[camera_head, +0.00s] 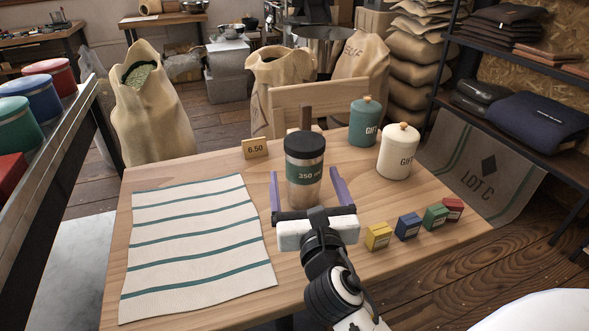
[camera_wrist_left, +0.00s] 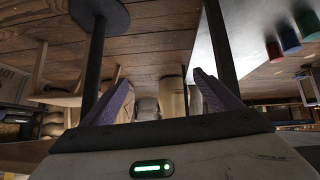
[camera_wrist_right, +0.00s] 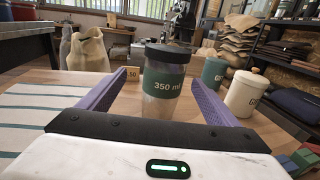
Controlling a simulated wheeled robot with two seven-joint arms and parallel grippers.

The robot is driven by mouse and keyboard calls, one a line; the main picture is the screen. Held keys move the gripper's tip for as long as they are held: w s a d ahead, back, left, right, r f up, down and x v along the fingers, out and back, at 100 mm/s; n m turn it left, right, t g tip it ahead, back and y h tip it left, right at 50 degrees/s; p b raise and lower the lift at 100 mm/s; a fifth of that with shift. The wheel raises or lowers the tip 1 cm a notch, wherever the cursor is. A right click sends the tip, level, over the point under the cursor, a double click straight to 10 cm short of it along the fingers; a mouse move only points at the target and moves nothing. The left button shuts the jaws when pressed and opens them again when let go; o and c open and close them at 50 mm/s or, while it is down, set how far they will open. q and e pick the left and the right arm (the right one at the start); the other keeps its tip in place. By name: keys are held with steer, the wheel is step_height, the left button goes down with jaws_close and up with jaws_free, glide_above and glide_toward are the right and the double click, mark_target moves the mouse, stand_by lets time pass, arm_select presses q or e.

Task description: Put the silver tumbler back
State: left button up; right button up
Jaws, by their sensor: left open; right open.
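The silver tumbler (camera_head: 304,190) stands upright on the wooden table, with a black lid and a dark green band reading "350 ml". It also shows in the right wrist view (camera_wrist_right: 162,105). My right gripper (camera_head: 306,190) is open, with its purple fingers on either side of the tumbler and a gap to each. The fingers also show around the tumbler in the right wrist view (camera_wrist_right: 158,95). My left gripper (camera_wrist_left: 158,85) is open and empty in the left wrist view, with floor and furniture beyond it. It is not in the head view.
A striped cloth (camera_head: 197,245) lies left of the tumbler. A price card (camera_head: 255,149) stands behind it. A green canister (camera_head: 364,122) and a cream canister (camera_head: 398,152) stand behind right. Several small boxes, including a yellow one (camera_head: 378,237), line the right front.

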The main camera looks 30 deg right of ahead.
mark_target(308, 168)
steer(key=x, duration=0.4)
steer(key=d+x, duration=0.1)
steer(key=x, duration=0.2)
steer(key=shift+s+r+b, duration=0.1)
steer(key=shift+s+b, duration=0.15)
steer(key=shift+b, duration=0.1)
steer(key=shift+w+d, duration=0.25)
steer(key=shift+w, duration=0.3)
